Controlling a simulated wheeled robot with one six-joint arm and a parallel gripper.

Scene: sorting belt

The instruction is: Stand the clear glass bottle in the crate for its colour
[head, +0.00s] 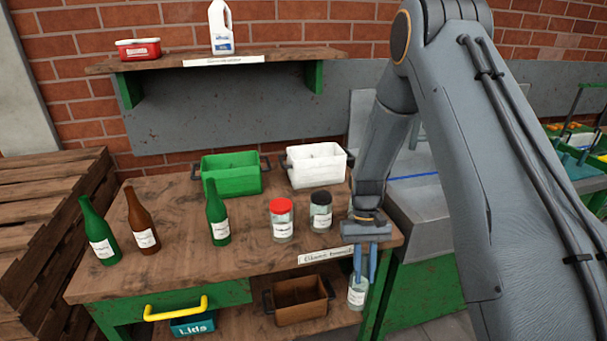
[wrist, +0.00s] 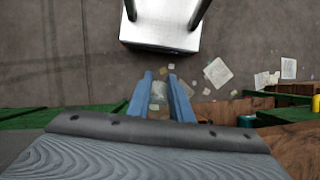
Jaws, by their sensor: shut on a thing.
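The clear glass bottle (head: 356,292) has a white label and hangs below my gripper (head: 365,262), just off the front right corner of the workbench. My gripper is shut on its upper part; the blue fingers hide the neck. In the wrist view the clear bottle (wrist: 158,93) shows faintly between my gripper's fingers (wrist: 163,84). The white crate (head: 316,168) stands at the back of the bench, beside the green crate (head: 231,176). The brown crate (head: 299,306) is on the shelf below. The bottle is outside all crates.
Two green bottles (head: 217,224) and a brown bottle (head: 142,226) stand on the bench. A red-lidded jar (head: 281,223) and a black-lidded jar (head: 320,215) stand in front of the crates. A yellow-handled drawer (head: 175,309) is at the front. Paper scraps (wrist: 217,73) lie on the floor.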

